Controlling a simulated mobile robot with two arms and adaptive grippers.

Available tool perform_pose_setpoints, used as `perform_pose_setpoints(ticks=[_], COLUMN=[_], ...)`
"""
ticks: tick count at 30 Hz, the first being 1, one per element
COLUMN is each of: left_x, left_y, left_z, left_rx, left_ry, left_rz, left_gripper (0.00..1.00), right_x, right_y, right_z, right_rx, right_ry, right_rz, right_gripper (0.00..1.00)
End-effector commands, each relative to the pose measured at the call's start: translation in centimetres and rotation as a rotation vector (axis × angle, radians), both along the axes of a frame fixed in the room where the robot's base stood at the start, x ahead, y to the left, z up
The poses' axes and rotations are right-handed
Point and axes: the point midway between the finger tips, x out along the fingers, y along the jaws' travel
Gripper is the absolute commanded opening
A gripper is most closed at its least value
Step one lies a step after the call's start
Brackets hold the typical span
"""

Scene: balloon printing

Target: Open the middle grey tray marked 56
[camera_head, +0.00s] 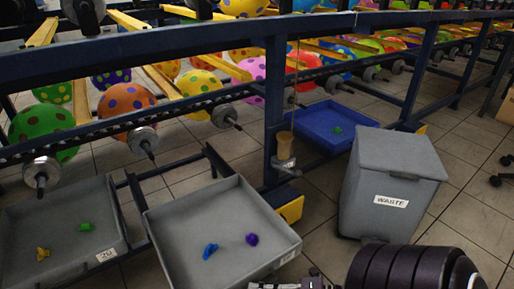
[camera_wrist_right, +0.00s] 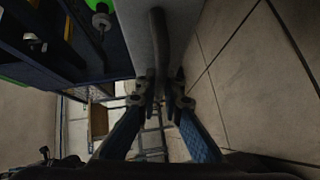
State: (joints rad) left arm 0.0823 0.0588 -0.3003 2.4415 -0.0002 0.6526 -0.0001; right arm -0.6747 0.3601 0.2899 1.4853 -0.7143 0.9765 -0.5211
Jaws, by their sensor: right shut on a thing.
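The middle grey tray (camera_head: 160,222) is a shallow open box on the dark rack frame in the head view. A blue balloon piece (camera_head: 210,251) and a purple one (camera_head: 252,239) lie in it. A small label (camera_head: 288,257) sits at its front right corner, too small to read. My right gripper (camera_head: 302,284) is at the tray's front edge, partly cut off by the bottom of the picture. In the right wrist view my right gripper (camera_wrist_right: 162,92) has its fingers shut around the end of the tray's grey handle (camera_wrist_right: 158,35). My left gripper is not in view.
Another grey tray (camera_head: 15,240) with green and yellow pieces is at the left. A blue tray (camera_head: 318,113) stands behind, right of the blue post. A grey waste bin (camera_head: 385,165) stands on the tiled floor at right.

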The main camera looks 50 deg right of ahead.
Motion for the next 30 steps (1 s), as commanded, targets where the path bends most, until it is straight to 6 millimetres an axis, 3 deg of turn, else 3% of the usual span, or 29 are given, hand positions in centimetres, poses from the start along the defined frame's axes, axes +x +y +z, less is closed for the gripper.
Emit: perform_pose_setpoints(ticks=[3, 4, 9, 19, 23, 30], left_x=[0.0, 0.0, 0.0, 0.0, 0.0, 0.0], left_y=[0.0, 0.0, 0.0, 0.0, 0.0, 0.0], left_z=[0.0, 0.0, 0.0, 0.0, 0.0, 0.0], left_rx=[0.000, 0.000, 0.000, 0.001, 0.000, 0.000], left_ry=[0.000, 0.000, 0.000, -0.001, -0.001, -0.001], left_rz=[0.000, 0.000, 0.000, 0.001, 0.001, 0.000], left_gripper=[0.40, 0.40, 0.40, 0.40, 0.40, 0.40], right_x=[0.0, 0.0, 0.0, -0.3, -1.8, -6.2], right_y=[-0.3, -0.3, -0.2, -0.3, -1.2, -4.0], right_z=[-0.1, -0.1, -0.1, 0.0, 0.2, 0.8], right_rx=[-0.002, -0.003, -0.002, -0.001, -0.003, -0.003], right_ry=[0.003, 0.003, 0.002, 0.002, 0.006, 0.007], right_rz=[-0.004, -0.005, -0.004, -0.002, -0.002, -0.003], right_gripper=[0.00, 0.10, 0.25, 0.25, 0.25, 0.25])
